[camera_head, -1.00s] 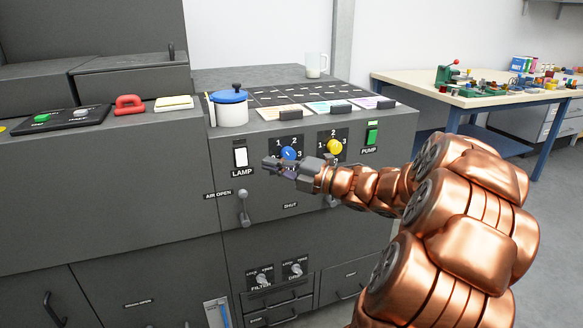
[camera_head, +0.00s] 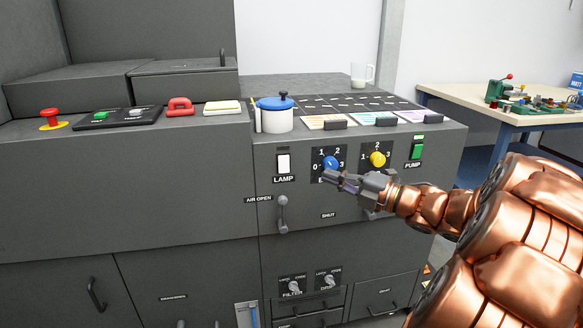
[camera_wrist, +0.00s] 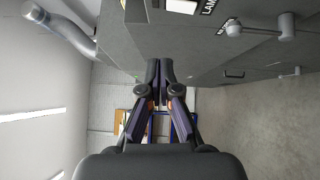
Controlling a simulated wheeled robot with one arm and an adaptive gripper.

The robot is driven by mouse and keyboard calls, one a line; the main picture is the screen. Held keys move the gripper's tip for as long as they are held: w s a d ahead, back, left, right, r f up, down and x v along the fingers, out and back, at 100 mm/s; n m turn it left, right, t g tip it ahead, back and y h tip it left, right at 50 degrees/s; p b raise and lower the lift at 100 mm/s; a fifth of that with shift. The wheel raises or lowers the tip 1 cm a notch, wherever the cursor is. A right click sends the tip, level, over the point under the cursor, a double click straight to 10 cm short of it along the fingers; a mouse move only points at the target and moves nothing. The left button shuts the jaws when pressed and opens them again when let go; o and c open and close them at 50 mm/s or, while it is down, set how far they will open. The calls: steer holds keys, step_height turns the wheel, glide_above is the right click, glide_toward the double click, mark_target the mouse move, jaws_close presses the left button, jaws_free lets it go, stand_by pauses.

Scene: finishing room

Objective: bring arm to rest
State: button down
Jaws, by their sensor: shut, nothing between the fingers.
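My copper arm reaches in from the right in the head view. My gripper (camera_head: 335,178) is shut and empty in front of the grey cabinet's control panel, just below the blue knob (camera_head: 331,162). I cannot tell whether it touches the panel. In the wrist view my gripper (camera_wrist: 160,66) shows its two fingers together with nothing between them. The yellow knob (camera_head: 378,159) is to its right, and the white LAMP switch (camera_head: 284,164) is to its left. Part of the label under the blue knob is hidden by the fingers.
The green PUMP switch (camera_head: 416,150) is at the panel's right. An AIR lever (camera_head: 283,214) hangs below the lamp switch. A white pot with a blue lid (camera_head: 274,115) stands on the cabinet. A red emergency button (camera_head: 52,118) is at far left. A workbench (camera_head: 470,105) stands at right.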

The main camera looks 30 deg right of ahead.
steer(key=w+d+f+m+h, duration=0.1)
steer(key=w+m+h, duration=0.2)
steer(key=w+f+m+g+h, duration=0.1)
steer(key=w+m+h, duration=0.2)
steer(key=w+d+f+m+g+h, duration=0.1)
steer(key=w+m+h, duration=0.2)
steer(key=shift+d, duration=0.35)
steer(key=shift+f+m+g+h, duration=0.4)
steer(key=shift+m+h, duration=0.2)
steer(key=shift+m, duration=0.2)
steer(key=s+a+f+m+g, duration=0.6)
steer(key=s+a+f, duration=0.1)
steer(key=s+a, duration=0.35)
steer(key=s+a+f+m+g, duration=0.65)
steer(key=s+a, duration=0.25)
steer(key=s, duration=0.3)
steer(key=s+a+f+g+y, duration=0.15)
steer(key=s+a+g, duration=0.25)
steer(key=s+a, duration=0.65)
steer(key=s+d+r+p, duration=0.1)
steer(key=s+r+p, duration=0.2)
steer(key=r+p, duration=2.1)
step_height(320, 180, up, 2)
steer(key=shift+r+y+p, duration=0.15)
steer(key=shift+y+p, duration=0.15)
steer(key=shift+y, duration=0.05)
